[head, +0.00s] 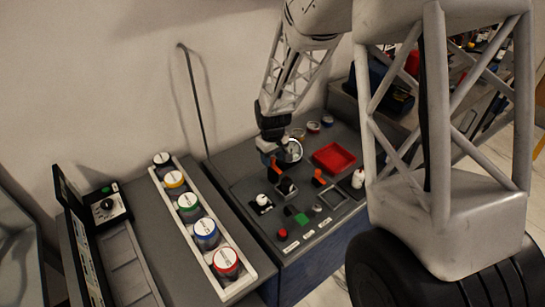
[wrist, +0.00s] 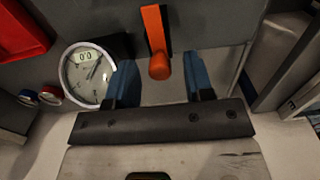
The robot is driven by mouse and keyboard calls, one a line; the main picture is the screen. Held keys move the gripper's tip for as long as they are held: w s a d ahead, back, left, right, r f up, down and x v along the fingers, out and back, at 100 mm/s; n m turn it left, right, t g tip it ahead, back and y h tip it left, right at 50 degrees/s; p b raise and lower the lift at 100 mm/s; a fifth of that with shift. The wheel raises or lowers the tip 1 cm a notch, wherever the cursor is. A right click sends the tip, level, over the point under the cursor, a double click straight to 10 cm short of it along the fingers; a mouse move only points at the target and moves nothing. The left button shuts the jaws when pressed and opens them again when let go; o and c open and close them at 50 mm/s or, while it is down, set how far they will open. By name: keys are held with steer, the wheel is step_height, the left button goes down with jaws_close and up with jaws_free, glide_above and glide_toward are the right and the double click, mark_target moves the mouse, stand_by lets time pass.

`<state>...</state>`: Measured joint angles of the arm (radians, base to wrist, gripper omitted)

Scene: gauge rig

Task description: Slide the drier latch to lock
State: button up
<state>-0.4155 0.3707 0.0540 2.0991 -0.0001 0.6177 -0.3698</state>
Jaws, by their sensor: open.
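An orange lever with a rounded end (wrist: 157,45) shows in the wrist view, between the blue fingers of my gripper (wrist: 163,88). I cannot tell whether the fingers touch it. The fingers are apart, with nothing gripped. In the head view my gripper (head: 274,150) is low over the grey panel (head: 240,185), beside the round gauge (head: 291,151), and partly hides what is under it. A second orange handle (head: 319,175) stands to the right. No readable label marks the drier latch, so I cannot tell which orange part it is. The gauge also shows in the wrist view (wrist: 88,76).
A red tray (head: 334,158) lies right of the gauge. A white rack (head: 237,262) of several coloured-lid jars stands left. Small jars sit behind the gauge.

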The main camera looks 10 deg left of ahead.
mark_target(277, 169)
jaws_close()
steer(key=shift+s+d, duration=0.9)
steer(key=shift+d, duration=0.05)
jaws_free()
steer(key=shift+r, duration=0.15)
step_height(277, 169, up, 8)
steer(key=shift+f, duration=0.25)
stand_by(0.4)
stand_by(0.3)
